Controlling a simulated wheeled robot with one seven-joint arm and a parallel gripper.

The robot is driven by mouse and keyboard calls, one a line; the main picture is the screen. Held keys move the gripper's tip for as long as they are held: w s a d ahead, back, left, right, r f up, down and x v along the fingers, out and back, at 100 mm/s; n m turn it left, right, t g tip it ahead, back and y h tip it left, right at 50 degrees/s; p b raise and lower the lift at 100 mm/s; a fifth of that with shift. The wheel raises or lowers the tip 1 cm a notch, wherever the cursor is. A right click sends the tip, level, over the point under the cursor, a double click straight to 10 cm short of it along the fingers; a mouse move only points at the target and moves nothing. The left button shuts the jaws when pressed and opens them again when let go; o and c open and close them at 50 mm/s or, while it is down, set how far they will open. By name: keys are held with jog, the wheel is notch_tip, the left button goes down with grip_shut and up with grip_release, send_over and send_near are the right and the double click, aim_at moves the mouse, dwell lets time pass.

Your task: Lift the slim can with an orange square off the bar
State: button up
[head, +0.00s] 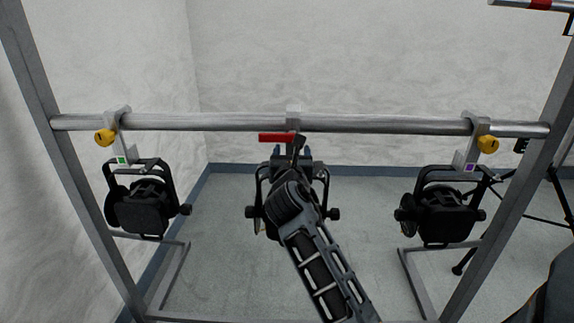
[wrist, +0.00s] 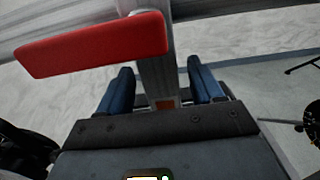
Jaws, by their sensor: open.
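The middle can (head: 320,172) hangs under the bar (head: 380,123), largely hidden behind my arm in the head view. A small orange square (wrist: 165,104) shows on its pale clamp stem (wrist: 158,75) in the wrist view. A red lever (head: 276,137) sticks out left from its clamp; it also shows large in the wrist view (wrist: 95,45). My gripper (head: 291,152) is open just below the clamp. In the wrist view, its blue fingers (wrist: 162,80) stand on either side of the stem, with a visible gap on each side.
A can with a green square (head: 144,205) hangs at left and one with a purple square (head: 437,212) at right, each with a yellow knob. The grey frame's uprights (head: 75,165) flank them. A black tripod (head: 510,205) stands behind at right. Floor between the cans is clear.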

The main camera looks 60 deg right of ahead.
jog(key=x, duration=0.4)
jog(key=shift+d+f, duration=0.15)
grip_shut()
dwell(0.5)
jog(key=shift+r, duration=0.2)
